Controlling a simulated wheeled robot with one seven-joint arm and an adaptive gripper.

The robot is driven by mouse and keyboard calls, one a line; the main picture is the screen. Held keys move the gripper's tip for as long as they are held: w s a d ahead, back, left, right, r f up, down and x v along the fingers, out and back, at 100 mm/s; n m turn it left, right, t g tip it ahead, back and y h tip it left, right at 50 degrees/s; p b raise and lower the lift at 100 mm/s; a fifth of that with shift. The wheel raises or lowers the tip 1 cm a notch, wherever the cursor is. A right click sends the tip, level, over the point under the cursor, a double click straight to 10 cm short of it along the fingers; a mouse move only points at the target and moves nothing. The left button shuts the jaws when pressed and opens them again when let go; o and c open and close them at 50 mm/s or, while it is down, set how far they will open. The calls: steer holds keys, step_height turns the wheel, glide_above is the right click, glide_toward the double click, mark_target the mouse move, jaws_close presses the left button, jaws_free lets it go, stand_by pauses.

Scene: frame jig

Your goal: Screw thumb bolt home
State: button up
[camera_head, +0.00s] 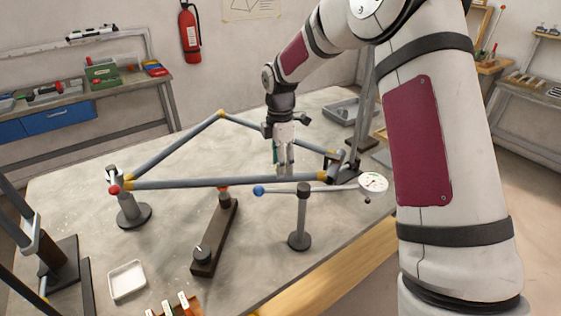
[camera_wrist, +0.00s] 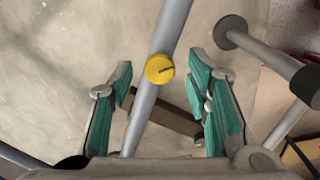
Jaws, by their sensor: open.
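In the wrist view my gripper (camera_wrist: 164,82) is open, with one teal-padded finger on each side of a grey tube (camera_wrist: 173,30). A round yellow head (camera_wrist: 160,68) with a dark mark lies on the tube between the fingertips, with a gap on both sides. It looks like the thumb bolt, but I cannot tell how deep it sits. In the head view it cannot be made out.
A post stand (camera_head: 303,215) and a dial gauge (camera_head: 373,183) stand at the near right. A dark bar with a knob (camera_head: 216,237) and a white tray (camera_head: 127,280) lie in front. A clamp post (camera_head: 130,208) holds the left corner. A grey bin (camera_head: 355,110) sits behind.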

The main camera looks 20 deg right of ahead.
jaws_close()
steer(key=shift+f+m, duration=0.1)
steer(key=shift+m, duration=0.2)
